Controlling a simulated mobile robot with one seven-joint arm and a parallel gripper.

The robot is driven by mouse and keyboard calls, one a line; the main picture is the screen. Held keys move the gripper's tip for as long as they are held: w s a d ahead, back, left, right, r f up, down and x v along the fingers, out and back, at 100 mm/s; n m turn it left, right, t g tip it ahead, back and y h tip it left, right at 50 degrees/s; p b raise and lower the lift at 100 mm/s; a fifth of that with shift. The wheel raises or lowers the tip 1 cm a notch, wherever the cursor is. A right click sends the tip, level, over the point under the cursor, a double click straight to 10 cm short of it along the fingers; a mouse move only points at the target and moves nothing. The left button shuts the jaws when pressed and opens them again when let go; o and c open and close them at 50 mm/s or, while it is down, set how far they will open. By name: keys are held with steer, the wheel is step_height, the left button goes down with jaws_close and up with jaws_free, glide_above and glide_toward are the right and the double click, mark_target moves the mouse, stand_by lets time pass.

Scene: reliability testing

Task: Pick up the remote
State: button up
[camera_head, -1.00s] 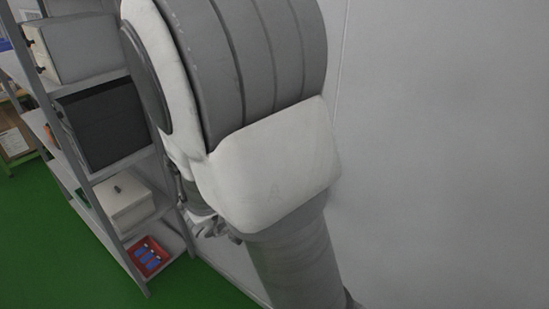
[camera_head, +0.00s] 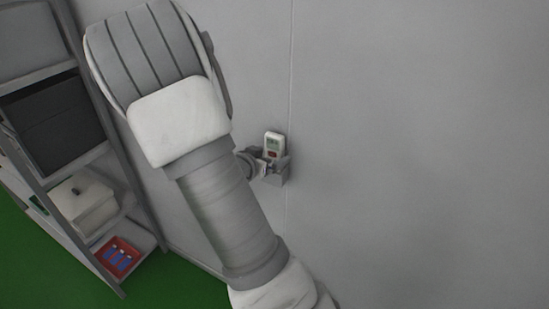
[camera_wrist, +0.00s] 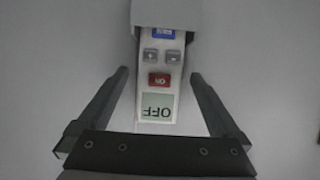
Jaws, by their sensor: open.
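The remote (camera_head: 274,144) is white with a grey display and a red button, and sits upright in a grey holder (camera_head: 281,174) on the wall. In the wrist view the remote (camera_wrist: 160,80) appears upside down, its display reading "OFF", with its far end inside the holder (camera_wrist: 166,14). My gripper (camera_wrist: 161,76) is open, with one dark finger on each side of the remote and a gap visible on both sides. In the head view my gripper (camera_head: 268,163) is small and partly hidden by my arm, close to the remote and holder.
A grey shelf rack (camera_head: 100,135) stands at the left, holding a black box (camera_head: 55,122), a white box (camera_head: 84,203) and a red tray (camera_head: 117,257) with blue items. The grey wall to the right of the remote is bare. The floor is green.

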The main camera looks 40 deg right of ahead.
steer(key=shift+d, duration=0.1)
steer(key=shift+c, duration=0.2)
steer(key=c, duration=1.4)
steer(key=shift+c, duration=0.6)
